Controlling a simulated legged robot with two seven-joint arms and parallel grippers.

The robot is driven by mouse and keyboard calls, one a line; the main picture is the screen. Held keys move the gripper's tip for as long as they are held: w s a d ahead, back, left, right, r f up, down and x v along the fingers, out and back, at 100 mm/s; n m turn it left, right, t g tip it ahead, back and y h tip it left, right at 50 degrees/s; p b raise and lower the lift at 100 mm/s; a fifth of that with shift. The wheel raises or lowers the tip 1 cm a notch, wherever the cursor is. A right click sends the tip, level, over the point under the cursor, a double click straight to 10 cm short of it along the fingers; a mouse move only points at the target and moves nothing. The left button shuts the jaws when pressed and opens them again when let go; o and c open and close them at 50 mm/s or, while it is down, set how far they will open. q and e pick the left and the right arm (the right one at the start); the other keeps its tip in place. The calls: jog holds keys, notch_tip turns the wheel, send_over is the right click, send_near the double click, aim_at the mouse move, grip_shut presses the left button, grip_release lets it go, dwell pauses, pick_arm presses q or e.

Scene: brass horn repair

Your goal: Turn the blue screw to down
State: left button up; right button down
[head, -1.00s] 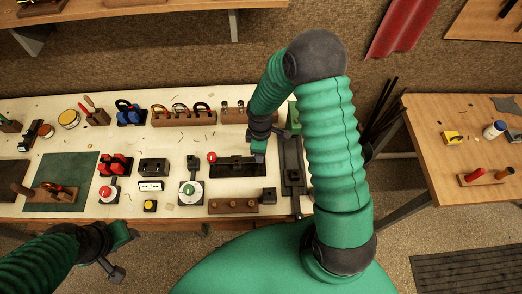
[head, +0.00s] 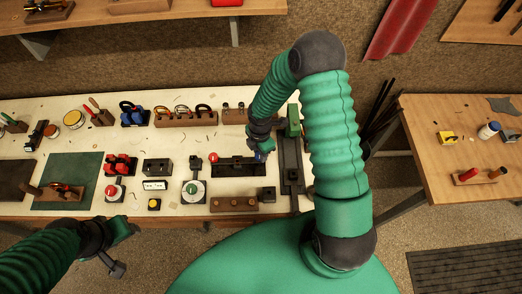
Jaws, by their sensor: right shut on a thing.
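A small blue part, which looks like the blue screw (head: 259,155), shows at the right end of a dark fixture (head: 236,171) on the cream bench. A red knob (head: 213,158) is at the fixture's left end. My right gripper (head: 259,151) reaches down over the blue part and is shut on it; its fingers hide most of it, so its exact angle is unclear. My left gripper (head: 128,232) hangs in front of the bench's front edge, away from the fixture. Its finger gap is too small to make out.
A dark rail with a green block (head: 293,122) stands right of the fixture. A dial with a green button (head: 193,189) and a wooden block (head: 234,203) are nearby. A second table (head: 460,140) is at the right. Tools line the bench's back.

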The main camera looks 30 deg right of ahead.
aim_at(259, 153)
jog(key=shift+a, duration=0.15)
dwell(0.4)
jog(key=c, duration=1.3)
grip_release()
jog(key=shift+f, duration=0.1)
jog(key=shift+o, duration=1.2)
jog(key=shift+w, duration=0.15)
notch_tip(259, 153, up, 17)
jog(key=b, duration=0.1)
jog(key=shift+w+f, duration=0.1)
jog(key=shift+f, duration=0.05)
